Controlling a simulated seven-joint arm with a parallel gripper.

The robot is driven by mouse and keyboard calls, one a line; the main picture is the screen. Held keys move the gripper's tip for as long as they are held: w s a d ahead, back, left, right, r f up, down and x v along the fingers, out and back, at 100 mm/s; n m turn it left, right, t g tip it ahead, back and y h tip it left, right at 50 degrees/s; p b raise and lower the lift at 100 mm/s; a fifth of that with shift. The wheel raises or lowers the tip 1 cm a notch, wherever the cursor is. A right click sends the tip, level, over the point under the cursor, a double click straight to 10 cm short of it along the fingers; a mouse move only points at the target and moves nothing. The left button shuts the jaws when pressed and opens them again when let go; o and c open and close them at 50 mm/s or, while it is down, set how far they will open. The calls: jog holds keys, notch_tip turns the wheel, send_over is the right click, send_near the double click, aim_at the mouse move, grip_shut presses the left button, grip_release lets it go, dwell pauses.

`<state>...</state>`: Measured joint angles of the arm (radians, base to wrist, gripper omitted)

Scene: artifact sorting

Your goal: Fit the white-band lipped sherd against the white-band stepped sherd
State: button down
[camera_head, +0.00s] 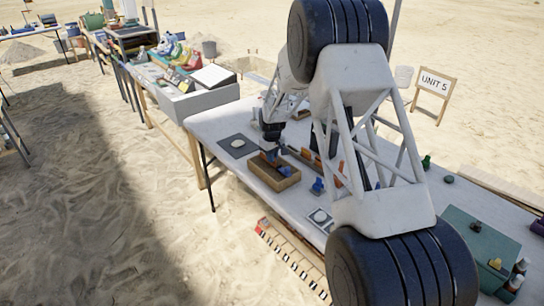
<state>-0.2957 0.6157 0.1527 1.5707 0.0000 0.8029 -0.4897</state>
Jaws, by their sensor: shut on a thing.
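I cannot tell the white-band lipped sherd or the white-band stepped sherd apart in this view. A pale rounded piece (237,143) lies on a dark square mat (225,150) left of my gripper. Small orange and blue items are close under and beside my gripper.
The open wooden tray (287,184) has dark contents. A blue item (318,186) stands right of it, and a pale disc (319,215) lies near the front edge. A green box (478,245) is at the right end. My arm hides much of the table (211,122).

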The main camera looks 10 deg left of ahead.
jog(key=c, duration=1.1)
grip_release()
jog(key=shift+r, duration=0.1)
jog(key=shift+r, duration=3.75)
